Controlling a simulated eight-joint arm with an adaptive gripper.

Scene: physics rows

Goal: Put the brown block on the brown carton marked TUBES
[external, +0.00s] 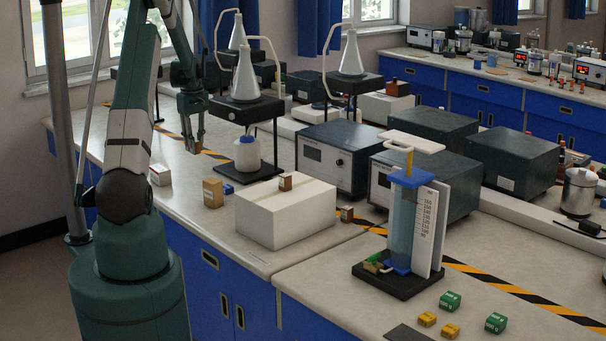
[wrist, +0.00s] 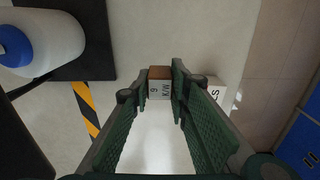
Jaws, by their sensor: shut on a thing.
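My gripper (external: 193,139) hangs above the far left bench and is shut on a small block. In the wrist view the block (wrist: 160,88) sits between my fingertips (wrist: 161,73), with a brown edge and a pale face with dark lettering. A brown carton (external: 213,193) stands on the bench left of the large white box; its marking is too small to read. A small pale carton (external: 160,175) stands further left. In the wrist view a pale carton (wrist: 217,90), partly hidden by my right finger, shows letters ending in "S".
A white bottle with a blue cap (external: 247,153) stands on a black stand base close to my gripper. The large white box (external: 285,214) bears another small brown block (external: 286,182). Striped tape (wrist: 86,107) crosses the bench.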

